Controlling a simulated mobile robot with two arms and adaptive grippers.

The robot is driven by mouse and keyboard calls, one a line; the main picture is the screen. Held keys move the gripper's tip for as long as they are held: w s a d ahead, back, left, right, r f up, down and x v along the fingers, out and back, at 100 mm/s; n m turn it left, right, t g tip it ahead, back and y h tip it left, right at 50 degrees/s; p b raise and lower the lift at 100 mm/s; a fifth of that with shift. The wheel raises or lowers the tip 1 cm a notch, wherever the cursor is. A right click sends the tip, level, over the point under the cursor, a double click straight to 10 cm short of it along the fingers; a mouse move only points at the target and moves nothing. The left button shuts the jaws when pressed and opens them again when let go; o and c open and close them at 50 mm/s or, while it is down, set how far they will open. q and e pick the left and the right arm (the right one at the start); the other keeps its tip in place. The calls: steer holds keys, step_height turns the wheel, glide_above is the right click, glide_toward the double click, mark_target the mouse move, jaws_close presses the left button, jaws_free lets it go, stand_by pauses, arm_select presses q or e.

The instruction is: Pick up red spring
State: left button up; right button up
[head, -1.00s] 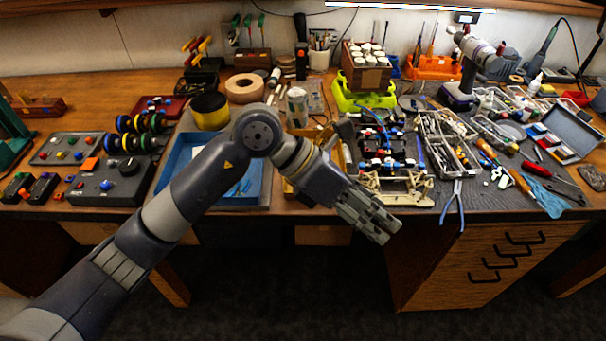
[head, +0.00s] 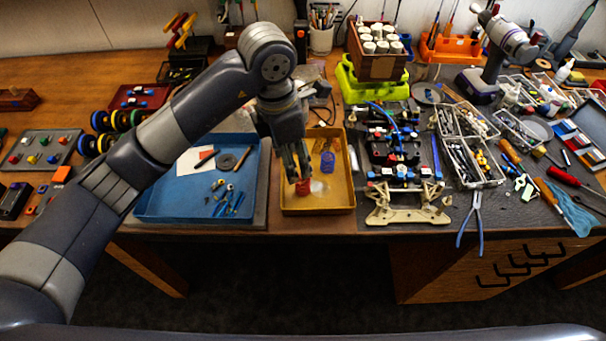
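The red spring (head: 303,187) is in the front part of the yellow tray (head: 318,210). My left gripper (head: 298,179) points down into this tray, its fingertips right at the top of the red spring. The fingers partly cover the spring, and I cannot tell whether they are closed on it. A blue spring (head: 327,162) and some orange springs (head: 326,146) lie farther back in the same tray. My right gripper is not in view.
A blue tray (head: 150,212) with small tools is left of the yellow tray. The car chassis (head: 398,205) stands close on the right. Boxes of parts (head: 470,150) and pliers (head: 472,220) lie farther right. The table's front edge is just in front of the trays.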

mark_target(302, 182)
arm_select(q)
steer(key=f, duration=0.2)
steer(key=s+f, duration=0.1)
steer(key=shift+d+f+p, duration=0.15)
steer(key=shift+d+p, duration=0.1)
steer(key=shift+p, duration=0.15)
steer(key=shift+w+f, duration=0.1)
steer(key=shift+f, duration=0.2)
steer(key=shift+w+d+f+p, duration=0.15)
steer(key=shift+d+f+p, duration=0.05)
steer(key=shift+f+p, duration=0.1)
steer(key=f+p, duration=0.1)
steer(key=d+f, duration=0.1)
steer(key=f, duration=0.1)
steer(key=shift+w+f+p, duration=0.2)
steer(key=shift+p, duration=0.15)
steer(key=shift+d+f, duration=0.1)
steer(key=shift+f, duration=0.3)
steer(key=shift+w+f, duration=0.1)
steer(key=shift+f, duration=0.05)
steer(key=c, duration=0.8)
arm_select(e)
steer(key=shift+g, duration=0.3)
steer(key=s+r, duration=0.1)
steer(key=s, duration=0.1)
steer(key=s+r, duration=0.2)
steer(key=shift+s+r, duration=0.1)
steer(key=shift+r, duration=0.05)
